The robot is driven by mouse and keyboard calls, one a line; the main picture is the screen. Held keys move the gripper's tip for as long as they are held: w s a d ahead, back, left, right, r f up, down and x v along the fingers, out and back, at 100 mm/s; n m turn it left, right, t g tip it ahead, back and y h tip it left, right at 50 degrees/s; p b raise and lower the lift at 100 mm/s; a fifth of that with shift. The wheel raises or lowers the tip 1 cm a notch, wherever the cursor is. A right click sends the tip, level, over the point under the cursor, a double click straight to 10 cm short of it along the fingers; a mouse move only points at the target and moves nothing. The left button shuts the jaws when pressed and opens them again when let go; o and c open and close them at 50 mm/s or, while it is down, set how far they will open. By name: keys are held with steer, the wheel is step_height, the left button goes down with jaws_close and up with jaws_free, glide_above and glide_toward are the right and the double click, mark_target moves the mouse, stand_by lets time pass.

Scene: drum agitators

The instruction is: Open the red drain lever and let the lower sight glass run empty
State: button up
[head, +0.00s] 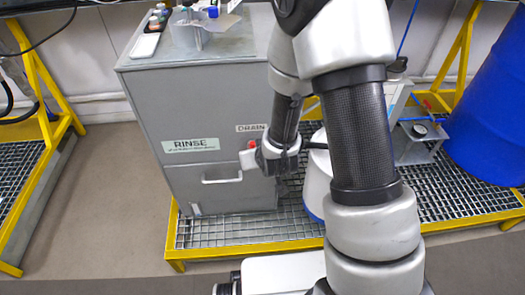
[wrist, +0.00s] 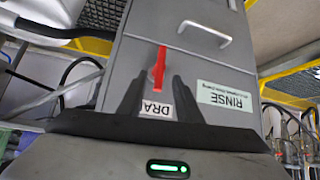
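The red drain lever (wrist: 160,66) shows in the wrist view, standing out against the front of the grey cabinet (wrist: 200,65). In the head view only a small red bit of the lever (head: 251,144) shows at my gripper (head: 252,158). In the wrist view the two dark fingers of my gripper (wrist: 160,80) are apart, one on each side of the lever's line. I cannot tell whether they touch it. The DRAIN label (wrist: 153,108) is partly hidden behind the gripper. I cannot make out the lower sight glass in either view.
The cabinet has a RINSE label (head: 191,144) and a pull handle (head: 222,174). Bottles and a tub (head: 190,28) stand on top. A blue drum (head: 490,110) is at the right on the yellow-edged grating (head: 245,228). Clear floor (head: 115,190) lies at the left.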

steer(key=p+v, duration=0.9)
steer(key=p, duration=0.4)
steer(key=shift+s+r, duration=0.25)
steer(key=shift+r, duration=0.05)
